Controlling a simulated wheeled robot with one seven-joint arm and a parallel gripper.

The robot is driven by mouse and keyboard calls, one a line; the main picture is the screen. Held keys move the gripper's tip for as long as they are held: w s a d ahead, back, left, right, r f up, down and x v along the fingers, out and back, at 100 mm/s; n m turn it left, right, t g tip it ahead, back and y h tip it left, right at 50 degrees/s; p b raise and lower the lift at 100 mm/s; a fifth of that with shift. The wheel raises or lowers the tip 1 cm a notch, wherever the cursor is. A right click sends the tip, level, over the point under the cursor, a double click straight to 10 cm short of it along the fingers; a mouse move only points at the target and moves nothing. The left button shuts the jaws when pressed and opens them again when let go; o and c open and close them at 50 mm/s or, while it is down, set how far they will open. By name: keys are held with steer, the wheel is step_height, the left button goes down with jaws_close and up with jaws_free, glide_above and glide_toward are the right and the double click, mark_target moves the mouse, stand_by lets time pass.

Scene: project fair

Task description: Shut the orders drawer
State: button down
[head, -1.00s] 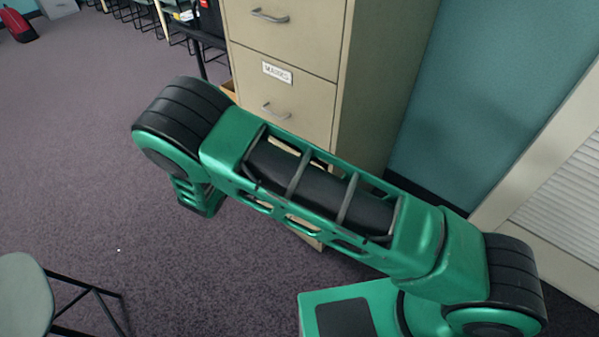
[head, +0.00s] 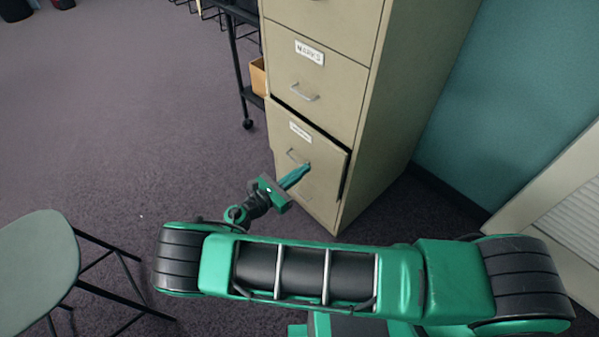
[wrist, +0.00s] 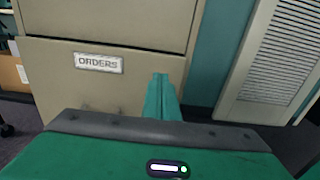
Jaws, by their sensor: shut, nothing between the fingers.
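The orders drawer (head: 318,158) is the low drawer of a beige filing cabinet. It stands slightly out, with a dark gap along its top and right edges. Its label reads ORDERS in the wrist view (wrist: 99,63). In the wrist view the shut fingers (wrist: 160,85) point at the drawer front, right of the label. I cannot tell whether the tips touch it. The handle is faint behind my gripper in the wrist view.
The cabinet's MARKS drawer (head: 315,85) above is shut. A green chair (head: 38,262) stands at the left. A black wheeled cart (head: 240,75) with a cardboard box (head: 258,78) is left of the cabinet. A white louvred panel (head: 570,215) is at the right.

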mark_target(331, 150)
steer(key=x, duration=1)
steer(key=shift+d, duration=0.15)
steer(key=shift+w, duration=0.1)
